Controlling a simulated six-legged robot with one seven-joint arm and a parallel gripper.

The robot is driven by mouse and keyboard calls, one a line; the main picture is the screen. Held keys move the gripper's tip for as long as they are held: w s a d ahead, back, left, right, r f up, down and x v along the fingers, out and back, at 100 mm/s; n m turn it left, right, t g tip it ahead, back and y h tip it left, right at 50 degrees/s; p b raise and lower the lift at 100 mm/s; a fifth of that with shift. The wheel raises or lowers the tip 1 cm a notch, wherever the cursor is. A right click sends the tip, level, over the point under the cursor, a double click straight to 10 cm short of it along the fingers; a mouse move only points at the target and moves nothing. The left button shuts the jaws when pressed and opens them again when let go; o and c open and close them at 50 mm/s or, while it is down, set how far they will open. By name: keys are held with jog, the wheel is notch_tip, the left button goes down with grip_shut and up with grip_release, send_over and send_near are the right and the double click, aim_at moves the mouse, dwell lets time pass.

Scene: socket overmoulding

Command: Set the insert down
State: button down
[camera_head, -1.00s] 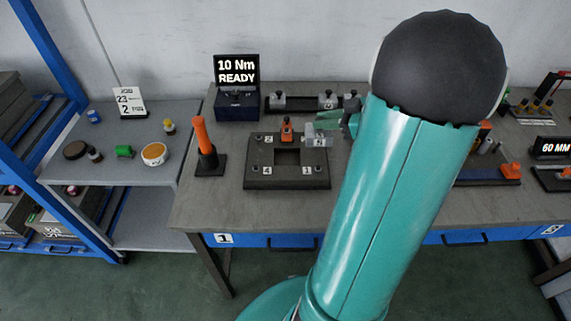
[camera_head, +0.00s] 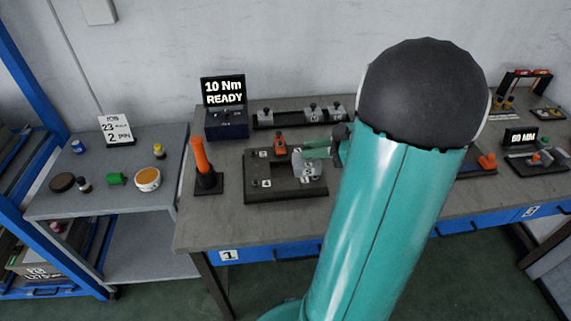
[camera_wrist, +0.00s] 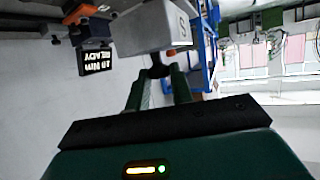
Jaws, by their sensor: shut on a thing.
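My gripper (camera_head: 322,147) has green fingers and comes in from the right, partly behind my teal arm. It is shut on a grey block, the insert (camera_head: 307,165), which bears a small dark mark. The insert is over the right half of the dark fixture plate (camera_head: 262,194) and covers much of its central opening. I cannot tell whether it touches the plate. In the wrist view, the insert (camera_wrist: 152,28) is at the far end of my fingers (camera_wrist: 160,90). An orange clamp (camera_head: 280,145) stands at the plate's back edge.
An orange-handled tool (camera_head: 202,160) stands left of the plate. Behind are a display box reading "10 Nm READY" (camera_head: 225,107) and a dark rail with grey parts (camera_head: 263,119). The bench (camera_head: 215,225) is clear in front. A side shelf (camera_head: 125,200) holds small items.

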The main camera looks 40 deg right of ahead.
jog(key=shift+w+d+f, duration=0.3)
jog(key=shift+w+f, duration=1.6)
jog(key=shift+f, duration=0.1)
jog(key=shift+w+d+f, duration=0.35)
jog(key=shift+w+f, duration=1.6)
jog(key=shift+w+d+f, duration=0.3)
jog(key=shift+w+f, duration=1.6)
jog(key=shift+f, duration=0.1)
jog(key=shift+f, duration=0.15)
jog(key=c, duration=1.2)
grip_release()
jog(key=shift+c, duration=0.2)
